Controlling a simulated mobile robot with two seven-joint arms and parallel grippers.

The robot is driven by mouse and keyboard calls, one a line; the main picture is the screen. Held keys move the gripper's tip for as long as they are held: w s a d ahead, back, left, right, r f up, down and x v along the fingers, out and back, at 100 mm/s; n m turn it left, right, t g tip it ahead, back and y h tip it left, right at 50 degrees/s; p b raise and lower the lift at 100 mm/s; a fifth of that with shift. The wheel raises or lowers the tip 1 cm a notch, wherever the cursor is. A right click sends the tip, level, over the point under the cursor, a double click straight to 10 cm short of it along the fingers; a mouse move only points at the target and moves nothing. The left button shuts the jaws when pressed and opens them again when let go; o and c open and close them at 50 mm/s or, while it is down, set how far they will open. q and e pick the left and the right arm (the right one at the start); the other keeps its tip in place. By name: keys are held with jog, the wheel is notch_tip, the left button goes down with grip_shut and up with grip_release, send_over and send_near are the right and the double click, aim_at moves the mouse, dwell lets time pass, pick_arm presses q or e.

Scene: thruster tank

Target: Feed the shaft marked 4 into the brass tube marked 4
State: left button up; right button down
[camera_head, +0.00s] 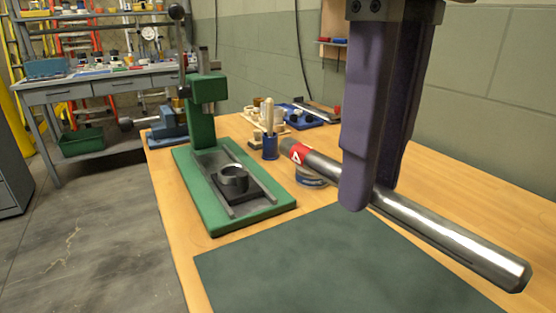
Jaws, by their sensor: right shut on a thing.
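My right gripper (371,196) hangs in from the top right, with its purple fingers pointing down. It is shut on a polished steel shaft (455,237) above the table. The shaft slopes from its far end at upper left to its near end at lower right. A red band with a white mark (297,153), which looks like a 4, is near the far end. The fingers hide part of the shaft's middle. I cannot make out a brass tube marked 4. My left gripper is not in view.
A green press (207,110) stands left on the wooden table (165,215), with a grey metal ring (233,179) on its base. Behind the shaft are a blue cup (270,146) and small parts. The dark green mat (330,265) in front is clear.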

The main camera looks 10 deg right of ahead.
jog(key=w+d+r+n+p, duration=0.1)
jog(key=d+r+n+p, duration=0.5)
jog(key=n, duration=1)
jog(key=w+d+r+n+p, duration=0.1)
jog(key=d+r+n+p, duration=0.1)
jog(key=r+n+p, duration=1.05)
jog(key=s+r+n+p, duration=0.1)
jog(key=s+r+p, duration=0.1)
jog(key=r+p, duration=1.4)
jog(key=s+r+n+p, duration=0.1)
jog(key=s+r+p, duration=0.2)
jog(key=r+p, duration=1.4)
jog(key=shift+s+a+r+p, duration=0.15)
jog(key=shift+s+p, duration=0.2)
jog(key=shift+p, duration=0.05)
